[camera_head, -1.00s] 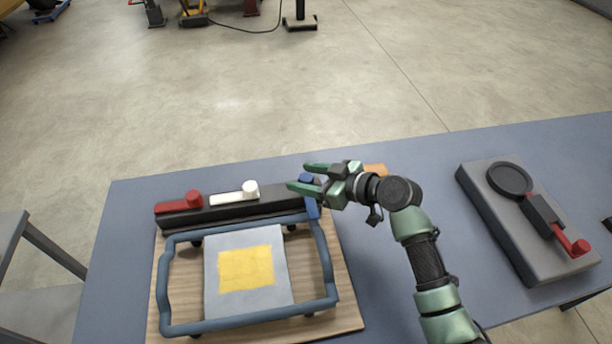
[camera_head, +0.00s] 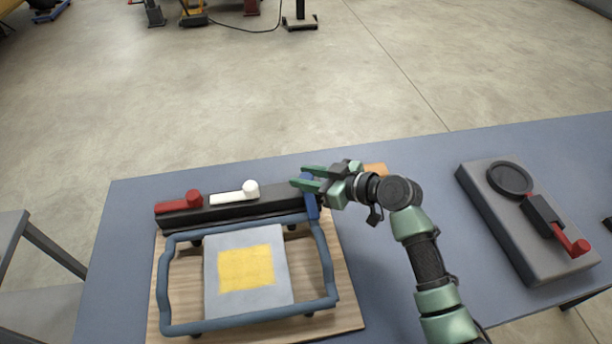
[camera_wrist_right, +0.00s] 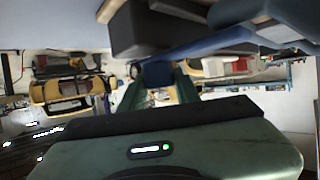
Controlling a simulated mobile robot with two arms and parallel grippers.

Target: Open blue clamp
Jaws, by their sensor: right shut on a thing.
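The blue clamp (camera_head: 312,206) is at the right end of a black bar (camera_head: 232,208), its lever pointing toward the front of the table. My right gripper (camera_head: 308,178) is at the knob end of the blue clamp, with its green fingers on either side and shut on it. In the right wrist view the blue knob (camera_wrist_right: 158,74) sits between the two fingertips. The gripper hides part of the knob in the head view. My left gripper is not in view.
A white lever (camera_head: 230,197) and a red lever (camera_head: 178,203) lie on the same bar. A blue tube frame (camera_head: 160,285) stands on a wooden board (camera_head: 345,318). A grey block (camera_head: 520,240) with a red-handled part is at right.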

